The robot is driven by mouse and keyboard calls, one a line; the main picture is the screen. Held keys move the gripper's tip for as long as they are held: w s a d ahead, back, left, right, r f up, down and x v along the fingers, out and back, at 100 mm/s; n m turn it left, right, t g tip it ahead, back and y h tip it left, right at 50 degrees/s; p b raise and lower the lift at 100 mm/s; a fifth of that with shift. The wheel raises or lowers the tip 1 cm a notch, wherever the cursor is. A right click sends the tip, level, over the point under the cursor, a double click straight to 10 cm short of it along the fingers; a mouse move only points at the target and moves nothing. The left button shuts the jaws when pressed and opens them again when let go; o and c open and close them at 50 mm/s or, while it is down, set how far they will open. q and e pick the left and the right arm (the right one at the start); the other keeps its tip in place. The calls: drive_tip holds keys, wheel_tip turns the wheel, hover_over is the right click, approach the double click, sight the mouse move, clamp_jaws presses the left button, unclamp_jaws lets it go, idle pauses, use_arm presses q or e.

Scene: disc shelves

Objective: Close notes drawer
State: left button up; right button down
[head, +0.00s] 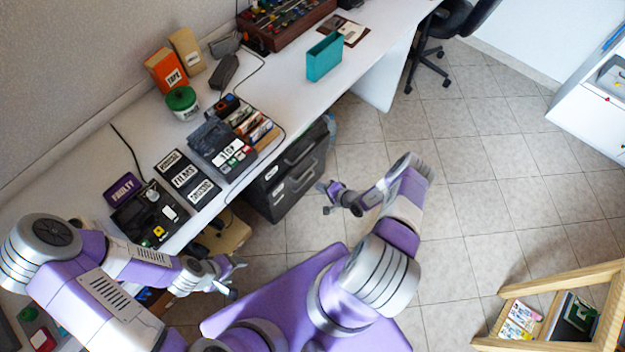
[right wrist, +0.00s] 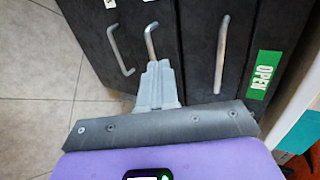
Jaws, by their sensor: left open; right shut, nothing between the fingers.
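A dark drawer cabinet (head: 286,176) stands under the desk in the head view, with silver handles and small white labels too small to read. In the right wrist view the dark drawer fronts (right wrist: 190,50) fill the top, with three metal handles and a green OPEN label (right wrist: 263,75). I cannot tell which one is the notes drawer or whether any front stands out. My right gripper (head: 324,197) is shut and empty in front of the cabinet; its fingers (right wrist: 156,68) appear just below the middle handle. Contact is unclear. My left gripper (head: 232,275) is open and empty near the desk's front edge.
The white desk (head: 290,85) holds disc cases (head: 188,179), a dark organiser (head: 220,140), a green-lidded jar (head: 182,102) and a teal box (head: 324,57). A wooden rack (head: 550,283) stands at lower right. The tiled floor (head: 465,160) between is clear.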

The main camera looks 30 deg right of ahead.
drive_tip(key=shift+w+d+b, duration=0.65)
drive_tip(key=shift+d+b, duration=0.95)
drive_tip(key=shift+b, duration=2.65)
drive_tip(key=b, duration=0.6)
approach(298, 166)
wheel_tip(298, 166, down, 3)
drive_tip(key=w, duration=0.2)
drive_tip(key=w+a, duration=0.1)
drive_tip(key=shift+w+a+b, duration=0.2)
drive_tip(key=shift+w+b, duration=0.2)
drive_tip(key=shift+w+a+r, duration=0.1)
drive_tip(key=shift+w+a, duration=0.15)
drive_tip(key=shift+w, duration=0.4)
